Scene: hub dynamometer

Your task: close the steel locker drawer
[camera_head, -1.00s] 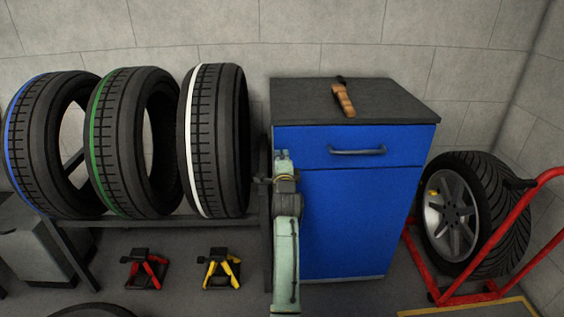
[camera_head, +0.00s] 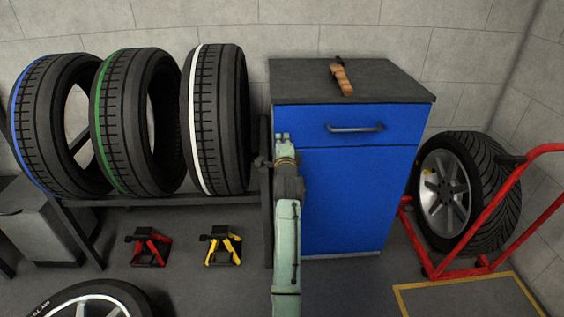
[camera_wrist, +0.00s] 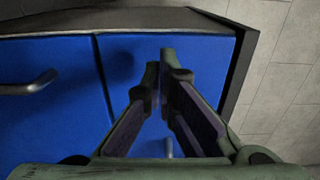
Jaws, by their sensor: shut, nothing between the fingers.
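The steel locker (camera_head: 345,205) is blue with a dark grey top. Its drawer (camera_head: 395,118) is the upper front panel, with a grey bar handle (camera_head: 355,128). The drawer front looks about flush with the door below; no clear gap shows. In the wrist view, turned sideways, the drawer front (camera_wrist: 205,75) lies behind my gripper (camera_wrist: 160,64), whose fingers are shut and empty. Part of the drawer handle (camera_wrist: 168,148) shows between the finger bases. Contact with the drawer front cannot be told. In the head view my arm covers the locker's lower left front.
A wooden-handled tool (camera_head: 342,78) lies on the locker top. A tyre rack (camera_head: 180,200) with several tyres stands left. A red trolley (camera_head: 480,225) with a wheel (camera_head: 448,195) stands right. Red (camera_head: 148,247) and yellow (camera_head: 221,247) jack stands are on the floor.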

